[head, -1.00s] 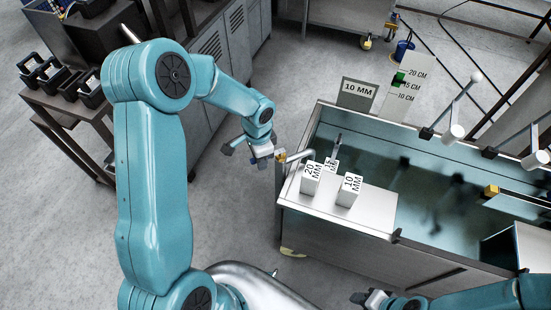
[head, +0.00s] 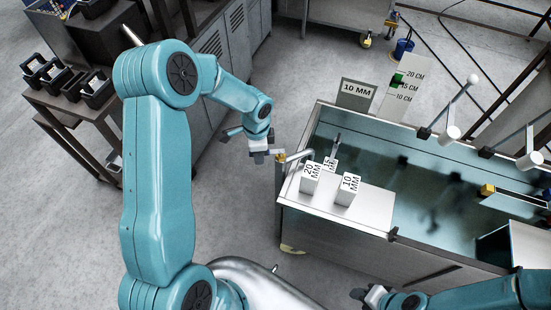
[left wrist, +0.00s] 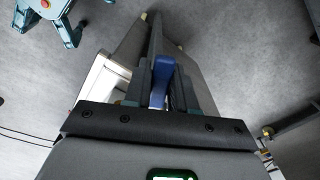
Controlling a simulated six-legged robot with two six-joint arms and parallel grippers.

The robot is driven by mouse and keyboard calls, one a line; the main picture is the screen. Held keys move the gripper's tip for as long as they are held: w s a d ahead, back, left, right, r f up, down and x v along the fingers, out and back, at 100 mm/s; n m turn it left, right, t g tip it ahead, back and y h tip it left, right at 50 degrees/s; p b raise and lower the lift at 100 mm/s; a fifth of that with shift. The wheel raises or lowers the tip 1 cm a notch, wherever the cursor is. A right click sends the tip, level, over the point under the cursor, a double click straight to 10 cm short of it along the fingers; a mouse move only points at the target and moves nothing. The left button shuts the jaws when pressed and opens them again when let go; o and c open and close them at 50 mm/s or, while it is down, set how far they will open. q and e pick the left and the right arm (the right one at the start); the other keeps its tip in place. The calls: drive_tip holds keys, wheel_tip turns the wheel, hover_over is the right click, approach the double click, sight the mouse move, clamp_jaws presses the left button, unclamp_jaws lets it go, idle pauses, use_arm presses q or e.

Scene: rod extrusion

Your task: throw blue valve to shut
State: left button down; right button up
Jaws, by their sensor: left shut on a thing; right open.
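The blue valve handle (left wrist: 162,78) shows in the left wrist view between the two dark fingers of my left gripper (left wrist: 165,75). The fingers are shut on it. In the head view my left gripper (head: 258,156) points down beside the brass valve body (head: 280,157), at the left end of the metal tank. The fingers hide most of the blue handle there. A bent metal pipe (head: 300,155) runs from the valve over the tank's edge. My right gripper (head: 371,297) is open and empty at the bottom of the head view, in front of the tank.
The steel tank (head: 345,230) fills the right side. On its ledge stand white blocks marked 20 MM (head: 310,182), 15 MM (head: 330,164) and 10 MM (head: 348,188). A 10 MM sign (head: 357,90) stands behind. Floor left of the valve is clear.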

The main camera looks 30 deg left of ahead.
use_arm(q)
drive_tip(key=shift+r, duration=0.1)
drive_tip(key=shift+w+a+r+m+p, duration=0.1)
drive_tip(key=shift+w+a+m+p, duration=0.1)
drive_tip(key=shift+m+p, duration=0.2)
drive_tip(key=shift+w+a+m, duration=0.15)
drive_tip(key=shift+w+m, duration=0.15)
drive_tip(key=shift+m, duration=0.3)
drive_tip(key=shift+w+a+m+p, duration=0.25)
drive_tip(key=shift+w+m+p, duration=0.35)
drive_tip(key=shift+m, duration=0.4)
drive_tip(key=shift+s, duration=0.1)
